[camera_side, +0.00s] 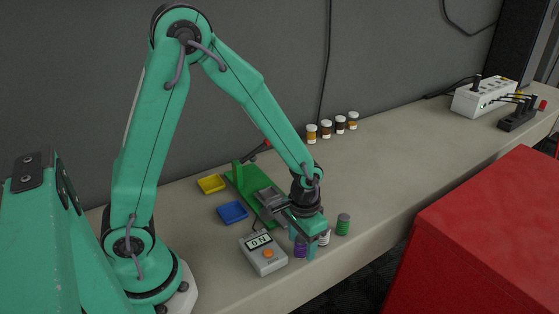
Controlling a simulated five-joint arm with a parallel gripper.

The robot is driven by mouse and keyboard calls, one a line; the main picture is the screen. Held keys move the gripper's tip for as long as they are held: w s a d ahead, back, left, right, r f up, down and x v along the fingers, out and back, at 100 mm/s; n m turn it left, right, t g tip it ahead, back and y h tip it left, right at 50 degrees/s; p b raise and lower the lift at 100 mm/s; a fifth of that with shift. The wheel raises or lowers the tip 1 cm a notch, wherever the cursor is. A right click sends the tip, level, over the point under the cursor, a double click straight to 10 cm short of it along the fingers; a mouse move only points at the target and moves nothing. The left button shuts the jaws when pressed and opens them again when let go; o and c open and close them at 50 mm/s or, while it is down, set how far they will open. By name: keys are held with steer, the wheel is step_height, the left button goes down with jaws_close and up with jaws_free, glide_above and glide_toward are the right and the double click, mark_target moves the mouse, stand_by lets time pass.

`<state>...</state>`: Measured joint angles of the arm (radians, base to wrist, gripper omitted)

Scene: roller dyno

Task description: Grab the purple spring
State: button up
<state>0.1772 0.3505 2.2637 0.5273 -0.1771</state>
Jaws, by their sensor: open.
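The purple spring (300,249) stands on the bench near its front edge, just right of the grey meter. My gripper (302,244) points down over it, with its teal fingers open. One finger shows in front and to the right of the purple spring, and the other is partly hidden behind. The spring's top is partly covered by the gripper. I cannot tell whether the fingers touch it. A white spring (324,238) stands close to the right of the gripper, and a green spring (343,224) stands further right.
Several small jars (326,129) line the wall. A red cabinet (490,240) stands in front. The bench's right half is mostly clear.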

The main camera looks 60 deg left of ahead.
steer(key=c, duration=1.1)
steer(key=shift+r, duration=0.1)
steer(key=shift+r, duration=0.65)
step_height(320, 180, up, 3)
steer(key=shift+f, duration=0.1)
steer(key=s+d+r, duration=0.6)
steer(key=s+d, duration=0.1)
steer(key=d, duration=0.1)
steer(key=shift+s+d+r, duration=0.35)
steer(key=shift+d+r, duration=0.05)
